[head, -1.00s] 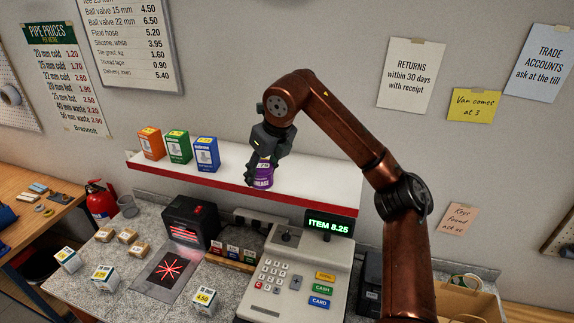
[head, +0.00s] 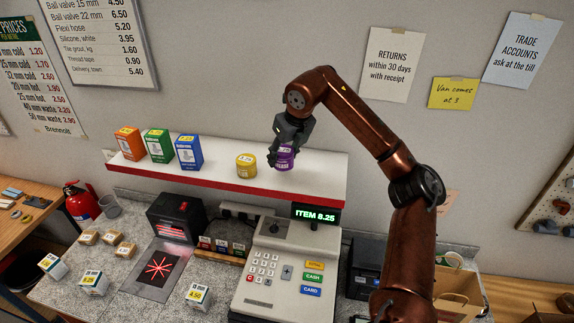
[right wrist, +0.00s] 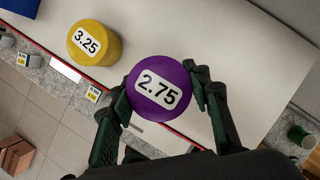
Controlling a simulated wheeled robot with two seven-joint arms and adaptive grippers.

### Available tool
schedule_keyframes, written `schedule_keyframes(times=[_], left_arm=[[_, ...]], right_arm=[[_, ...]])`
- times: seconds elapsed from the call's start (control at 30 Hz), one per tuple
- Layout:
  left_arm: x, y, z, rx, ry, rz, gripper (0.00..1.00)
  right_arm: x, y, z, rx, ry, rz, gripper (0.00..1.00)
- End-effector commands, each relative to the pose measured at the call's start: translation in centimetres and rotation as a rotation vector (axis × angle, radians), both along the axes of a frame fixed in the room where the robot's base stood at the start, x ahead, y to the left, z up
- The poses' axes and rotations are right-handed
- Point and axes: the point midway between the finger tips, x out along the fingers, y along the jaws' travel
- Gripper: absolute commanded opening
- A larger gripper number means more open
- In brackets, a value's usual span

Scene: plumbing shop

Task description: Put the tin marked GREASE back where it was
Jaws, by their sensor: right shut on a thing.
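The purple tin (head: 285,160), with GREASE lettering seen on it a second ago, is between the fingers of my right gripper (head: 281,155). It is upright at the right part of the white shelf (head: 318,173); I cannot tell whether its base touches the shelf. In the right wrist view the purple lid (right wrist: 160,88) reads 2.75, with a finger on either side. A yellow tin (head: 246,166) stands on the shelf to its left, apart from it; its lid (right wrist: 93,42) reads 3.25. My left gripper is not in view.
Orange (head: 129,143), green (head: 159,145) and blue (head: 188,152) boxes stand at the shelf's left. The shelf right of the purple tin is bare. Below are the till (head: 278,270), its display (head: 315,214) and a scanner (head: 176,220). The wall is close behind.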

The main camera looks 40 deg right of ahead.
Motion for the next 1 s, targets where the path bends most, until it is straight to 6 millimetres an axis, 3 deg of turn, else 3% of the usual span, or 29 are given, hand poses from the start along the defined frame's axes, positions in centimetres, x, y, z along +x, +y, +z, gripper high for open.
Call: schedule_keyframes(times=[0.1,0.3,0.57,0.97,1.0], left_arm=[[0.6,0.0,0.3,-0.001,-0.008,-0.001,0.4],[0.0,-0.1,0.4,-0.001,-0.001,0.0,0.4],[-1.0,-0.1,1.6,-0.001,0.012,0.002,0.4],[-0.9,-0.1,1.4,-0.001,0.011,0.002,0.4],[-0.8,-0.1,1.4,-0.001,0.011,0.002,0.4]], right_arm=[[-0.1,-0.8,-1.0,0.0,0.001,0.0,0.16],[-0.3,-1.7,-2.0,0.0,0.001,-0.001,0.16],[-0.2,-1.5,-4.5,0.002,0.001,0.002,0.16],[-0.2,-1.5,-5.1,0.001,-0.001,0.002,0.16],[-0.2,-1.5,-5.1,0.001,0.0,0.002,0.46]])
